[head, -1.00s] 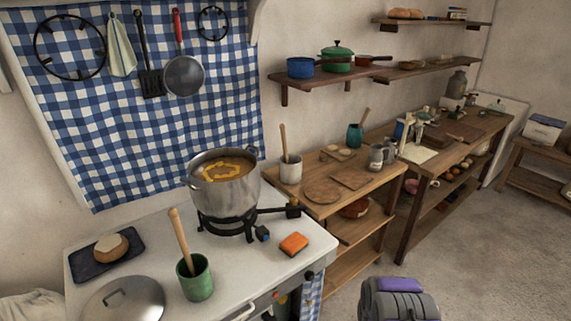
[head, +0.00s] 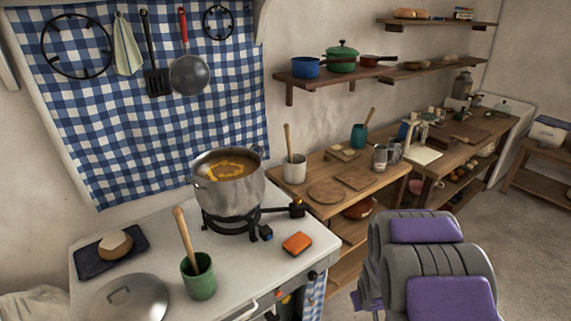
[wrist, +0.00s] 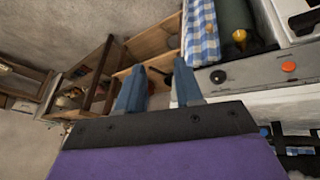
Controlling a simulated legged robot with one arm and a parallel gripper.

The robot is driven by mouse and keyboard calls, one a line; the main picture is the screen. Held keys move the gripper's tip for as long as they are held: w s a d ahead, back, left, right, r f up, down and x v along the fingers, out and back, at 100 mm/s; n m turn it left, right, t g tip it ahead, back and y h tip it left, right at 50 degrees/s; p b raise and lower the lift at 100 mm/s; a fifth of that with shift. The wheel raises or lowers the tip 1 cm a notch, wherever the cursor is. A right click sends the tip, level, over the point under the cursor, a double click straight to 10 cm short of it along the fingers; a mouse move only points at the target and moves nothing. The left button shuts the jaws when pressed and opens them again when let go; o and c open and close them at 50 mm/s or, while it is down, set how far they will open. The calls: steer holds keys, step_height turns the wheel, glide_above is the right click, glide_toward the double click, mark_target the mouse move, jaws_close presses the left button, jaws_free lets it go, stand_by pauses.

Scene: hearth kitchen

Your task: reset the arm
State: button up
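My gripper (wrist: 158,88) shows in the wrist view, its two blue-grey fingers apart with nothing between them. It is out of sight in the head view, where grey and purple links of my arm fill the bottom right. In the wrist view the fingers lie in front of the lower wooden shelves and the stove's front. A pot of soup (head: 228,190) stands on the burner of the white stove (head: 235,277). No object is in my grasp.
An orange sponge (head: 297,243), a green cup (head: 199,279) with a wooden handle, a metal lid (head: 130,301) and bread on a dark board (head: 88,262) sit on the stove. Wooden counters (head: 322,208) run along the wall. Clear floor (head: 525,245) lies at right.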

steer(key=s+a+r+m+g, duration=0.2)
steer(key=s+a+r+g, duration=0.1)
steer(key=s+r, duration=1)
steer(key=s+a+r+g, duration=0.1)
steer(key=s+a+r, duration=0.1)
steer(key=s, duration=0.5)
steer(key=s+a+r+g+y, duration=0.1)
steer(key=s+a+r, duration=0.1)
steer(key=s+r, duration=0.2)
steer(key=s+a+r+g, duration=0.2)
steer(key=s+r, duration=0.1)
steer(key=s, duration=0.7)
steer(key=shift+s+a+r, duration=0.2)
steer(key=shift+s+r, duration=0.1)
steer(key=shift+r, duration=0.05)
